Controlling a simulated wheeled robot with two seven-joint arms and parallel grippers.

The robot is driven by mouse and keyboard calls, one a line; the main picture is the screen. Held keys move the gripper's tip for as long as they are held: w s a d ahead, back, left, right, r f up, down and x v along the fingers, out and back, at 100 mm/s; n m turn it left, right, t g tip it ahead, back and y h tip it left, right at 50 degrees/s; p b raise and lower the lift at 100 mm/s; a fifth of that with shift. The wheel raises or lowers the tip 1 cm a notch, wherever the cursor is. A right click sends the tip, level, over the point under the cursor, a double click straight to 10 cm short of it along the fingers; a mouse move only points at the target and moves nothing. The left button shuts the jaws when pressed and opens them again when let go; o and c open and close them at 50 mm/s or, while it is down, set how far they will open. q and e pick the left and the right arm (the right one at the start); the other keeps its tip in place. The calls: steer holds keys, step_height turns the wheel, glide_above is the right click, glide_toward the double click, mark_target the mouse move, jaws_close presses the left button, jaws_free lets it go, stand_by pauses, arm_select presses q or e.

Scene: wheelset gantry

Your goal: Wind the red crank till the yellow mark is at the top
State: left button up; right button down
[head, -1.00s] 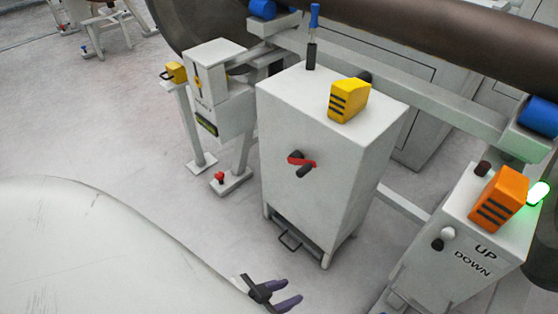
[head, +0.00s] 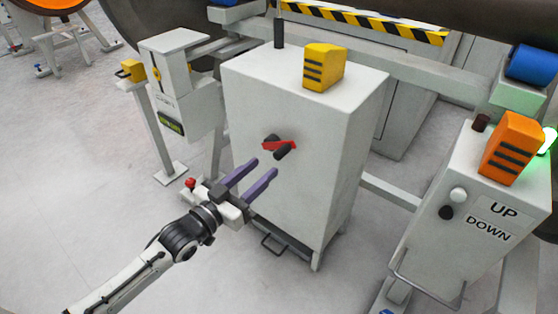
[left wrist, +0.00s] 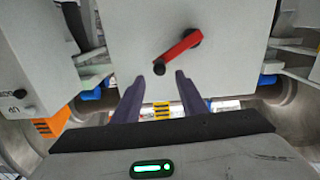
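The red crank (head: 279,145) is on the front face of a grey cabinet (head: 290,200). Its black handle points out toward me, to the lower right of the hub. In the left wrist view the red crank (left wrist: 178,47) runs slantwise from its hub to the dark round handle end (left wrist: 159,68). My left gripper (head: 266,167) is open and empty, its purple fingers just short of the crank. In the left wrist view the handle end appears between the fingertips (left wrist: 157,77), not gripped. I cannot make out a yellow mark by the crank. My right gripper is not in view.
A yellow block (head: 322,68) and a dark upright rod stand on the cabinet top. A post with a grey box (head: 185,95) is at left. An UP/DOWN control box (head: 480,200) with an orange block (head: 511,148) is at right. Open floor lies at lower left.

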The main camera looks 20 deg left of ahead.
mark_target(276, 157)
arm_select(q)
steer(key=b+x, duration=0.2)
steer(key=x, duration=0.6)
steer(key=shift+w+d+f, duration=0.1)
steer(key=shift+w, duration=0.05)
jaws_close()
